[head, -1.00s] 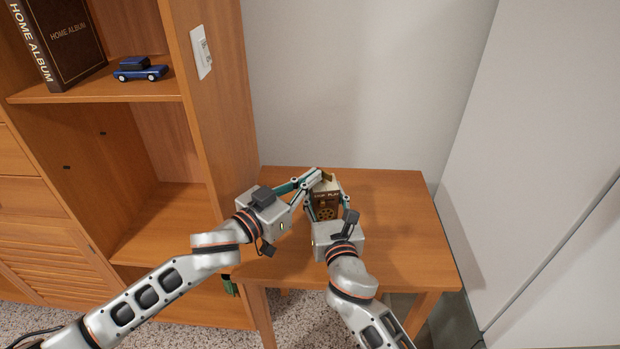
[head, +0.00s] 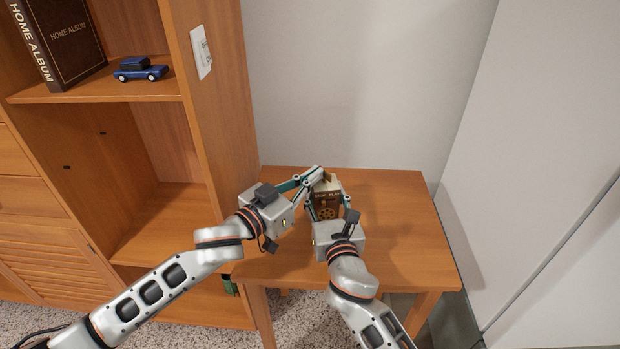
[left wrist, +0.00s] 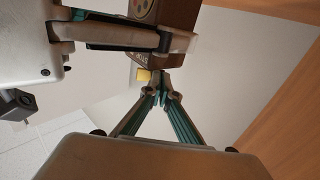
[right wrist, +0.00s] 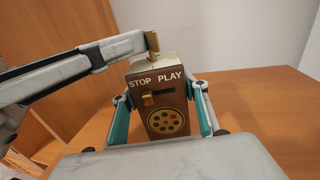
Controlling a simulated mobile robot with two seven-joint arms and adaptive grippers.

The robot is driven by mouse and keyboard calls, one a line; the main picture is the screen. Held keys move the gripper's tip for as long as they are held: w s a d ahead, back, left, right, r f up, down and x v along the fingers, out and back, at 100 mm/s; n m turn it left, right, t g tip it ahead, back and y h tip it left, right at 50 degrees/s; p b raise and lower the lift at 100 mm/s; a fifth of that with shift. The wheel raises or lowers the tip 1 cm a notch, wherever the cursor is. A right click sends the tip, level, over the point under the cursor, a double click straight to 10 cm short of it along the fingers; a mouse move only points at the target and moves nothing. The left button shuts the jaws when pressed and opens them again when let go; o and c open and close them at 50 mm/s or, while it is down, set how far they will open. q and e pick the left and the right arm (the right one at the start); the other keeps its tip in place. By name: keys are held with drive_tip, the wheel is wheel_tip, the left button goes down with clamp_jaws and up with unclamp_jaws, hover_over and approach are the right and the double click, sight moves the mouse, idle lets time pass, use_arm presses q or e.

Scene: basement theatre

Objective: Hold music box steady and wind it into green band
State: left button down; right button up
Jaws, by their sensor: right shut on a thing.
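The music box (head: 327,198) stands upright on the small wooden table. The right wrist view shows its brown front (right wrist: 163,105) with "STOP PLAY" lettering, a brass slider and a reel-like disc. My right gripper (head: 326,212) is shut on the box, one finger on each side. My left gripper (head: 318,173) reaches over from the left, its fingertips at the brass key (right wrist: 152,41) on top of the box. In the left wrist view its fingers converge close beside the brass piece (left wrist: 143,76); whether they grip it is unclear. No green band is visible.
A wooden shelf unit (head: 219,110) stands left of the table, holding a blue toy car (head: 139,69) and a home album (head: 62,38). Walls close off the back and right. The table's right side (head: 400,220) is clear.

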use_arm(q)
drive_tip(key=shift+w, duration=0.9)
use_arm(e)
drive_tip(key=shift+s+a, duration=0.1)
drive_tip(key=shift+a, duration=0.1)
idle(0.4)
drive_tip(key=shift+d, duration=0.1)
use_arm(q)
drive_tip(key=s+a, duration=0.2)
drive_tip(key=a, duration=1.2)
use_arm(e)
drive_tip(key=o, duration=1.4)
drive_tip(key=shift+o, duration=0.2)
